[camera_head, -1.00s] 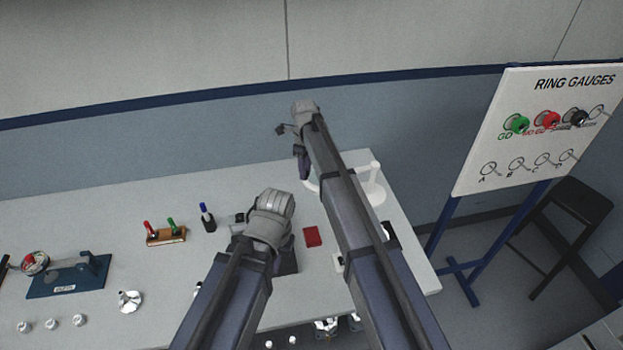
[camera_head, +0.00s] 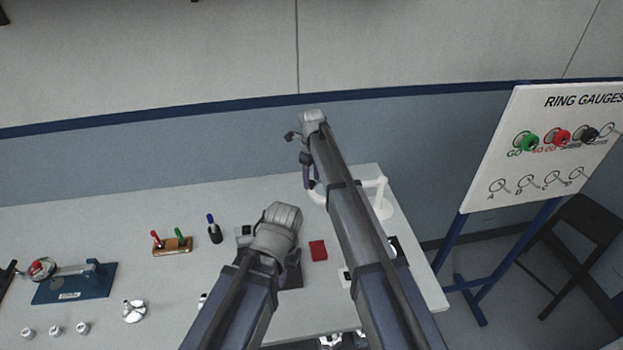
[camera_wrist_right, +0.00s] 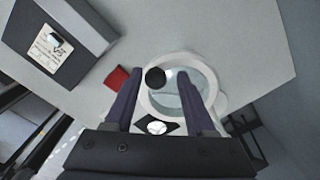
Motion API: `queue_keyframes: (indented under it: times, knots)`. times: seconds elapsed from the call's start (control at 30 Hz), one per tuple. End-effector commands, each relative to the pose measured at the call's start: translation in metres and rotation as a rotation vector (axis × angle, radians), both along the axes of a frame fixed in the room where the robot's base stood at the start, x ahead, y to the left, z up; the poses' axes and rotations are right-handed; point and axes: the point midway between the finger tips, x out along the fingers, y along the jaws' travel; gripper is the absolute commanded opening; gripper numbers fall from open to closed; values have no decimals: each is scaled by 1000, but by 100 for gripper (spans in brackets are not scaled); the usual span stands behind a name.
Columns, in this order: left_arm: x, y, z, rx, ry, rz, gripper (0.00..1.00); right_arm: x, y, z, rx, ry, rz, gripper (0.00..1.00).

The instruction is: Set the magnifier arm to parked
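The magnifier is white, with a stand and arm (camera_head: 382,190) at the back right of the bench, partly behind my right arm. In the right wrist view its round lens ring (camera_wrist_right: 211,76) lies below my fingers, with a black knob (camera_wrist_right: 155,78) at its left edge. My right gripper (camera_head: 307,172) is over the ring. In the right wrist view its two fingers (camera_wrist_right: 157,108) are apart with nothing clearly held between them; contact with the knob cannot be told. My left gripper (camera_head: 288,258) is over the bench middle, its fingers mostly hidden by its wrist.
A red block (camera_head: 318,250) lies between my arms. A pen holder (camera_head: 172,246), a dark bottle (camera_head: 215,232) and a blue fixture (camera_head: 75,284) stand to the left. A ring gauge board (camera_head: 545,150) stands right of the bench. The wrist view shows a grey block with a paper label (camera_wrist_right: 62,45).

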Motion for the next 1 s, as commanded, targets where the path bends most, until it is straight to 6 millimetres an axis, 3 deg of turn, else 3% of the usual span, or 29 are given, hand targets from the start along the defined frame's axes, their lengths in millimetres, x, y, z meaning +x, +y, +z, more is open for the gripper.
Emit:
queue_keyframes:
  times: [0.47, 1.0]
  knots:
    - [0, 0, 6, 0, 0, 1, 0, -2, 0, 5, 0, 4, 2, 64]
    - [0, 0, 69, -1, 0, 11, 0, -2, 0, 69, 0, 3, 1, 64]
